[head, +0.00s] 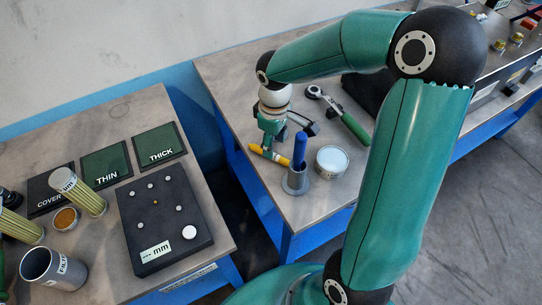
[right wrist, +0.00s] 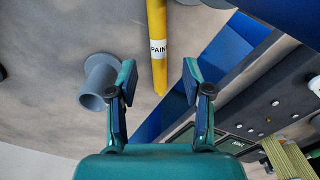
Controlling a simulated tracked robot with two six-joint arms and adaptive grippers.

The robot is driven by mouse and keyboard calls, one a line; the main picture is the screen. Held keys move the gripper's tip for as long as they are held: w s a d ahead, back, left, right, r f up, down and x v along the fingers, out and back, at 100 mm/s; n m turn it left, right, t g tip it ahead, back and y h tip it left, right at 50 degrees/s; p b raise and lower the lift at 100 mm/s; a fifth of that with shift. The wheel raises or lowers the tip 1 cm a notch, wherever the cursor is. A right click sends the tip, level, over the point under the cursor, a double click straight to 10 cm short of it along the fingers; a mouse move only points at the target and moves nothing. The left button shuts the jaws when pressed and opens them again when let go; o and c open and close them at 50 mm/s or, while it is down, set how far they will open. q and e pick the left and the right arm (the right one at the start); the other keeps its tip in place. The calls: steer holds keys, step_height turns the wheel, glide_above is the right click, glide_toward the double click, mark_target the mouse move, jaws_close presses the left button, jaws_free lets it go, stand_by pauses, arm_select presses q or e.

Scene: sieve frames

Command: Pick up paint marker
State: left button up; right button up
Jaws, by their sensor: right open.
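The paint marker (head: 268,154) is a yellow stick lying near the left edge of the right-hand bench in the head view. In the right wrist view the yellow paint marker (right wrist: 158,40), with a white label reading "PAIN", points down between the spread fingers. My right gripper (head: 283,150) is open just over the marker. In the right wrist view my right gripper (right wrist: 158,74) has a gap on both sides of the marker, and its height above it is hard to tell. My left gripper is not in view.
A grey cup (head: 296,184) stands close beside the marker; it also shows in the right wrist view (right wrist: 98,82). A white-topped tin (head: 332,160) and a green-handled tool (head: 350,125) are further right.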

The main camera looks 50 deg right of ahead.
steer(key=f, duration=0.5)
steer(key=shift+w+p, duration=0.25)
steer(key=shift+p, duration=0.05)
steer(key=shift+r, duration=0.1)
jaws_close()
